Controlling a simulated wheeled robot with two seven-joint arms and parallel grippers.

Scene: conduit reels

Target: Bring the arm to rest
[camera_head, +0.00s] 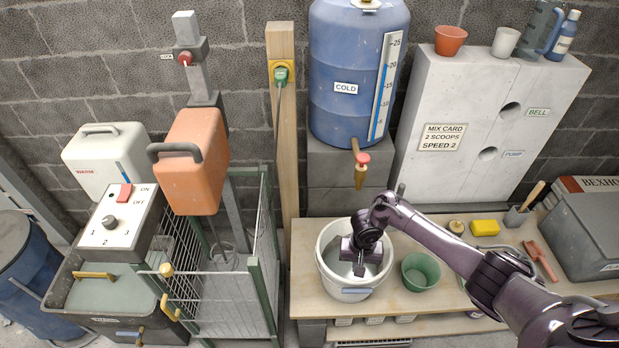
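My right arm comes in from the lower right. Its dark purple wrist bends down over a white bucket (328,283) on the wooden bench. My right gripper (360,270) points down into the bucket's mouth, over greyish contents. The fingertips are small and dark here, and I cannot tell whether they are apart or closed. I see nothing clearly held. My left gripper is not in view.
A green bowl (421,271) stands just right of the bucket, under my arm. A blue COLD tank (345,60) with a tap (361,168) rises behind. A mixer (190,165) and its wire guard (215,300) stand left. A yellow sponge (485,228) lies right.

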